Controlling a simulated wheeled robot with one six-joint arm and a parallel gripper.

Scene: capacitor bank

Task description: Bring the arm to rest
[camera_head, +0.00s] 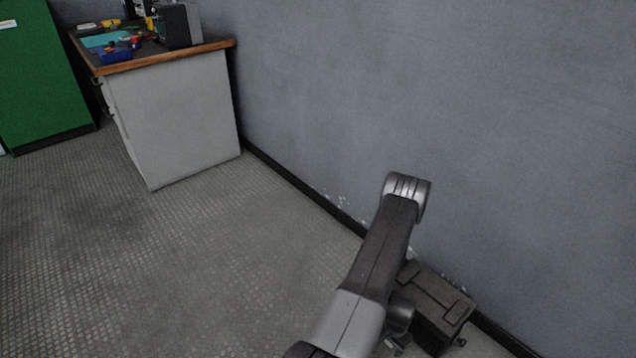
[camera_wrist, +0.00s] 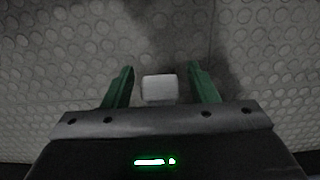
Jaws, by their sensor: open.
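My arm (camera_head: 375,255) reaches up from the bottom of the head view, bent at a rounded grey joint. My gripper (camera_wrist: 160,72) shows in the wrist view with its two green fingers spread apart, pointing at the studded floor. A small pale block shows between the fingers, with a gap on each side. I cannot tell whether it is part of my gripper or a separate thing. In the head view the gripper is mostly hidden behind my arm.
A dark lidded case (camera_head: 441,298) stands by the wall at the lower right, close beside my arm in the picture. A workbench (camera_head: 175,125) with tools stands at the upper left, near a green cabinet (camera_head: 40,75). The floor (camera_head: 200,270) left of my arm is clear.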

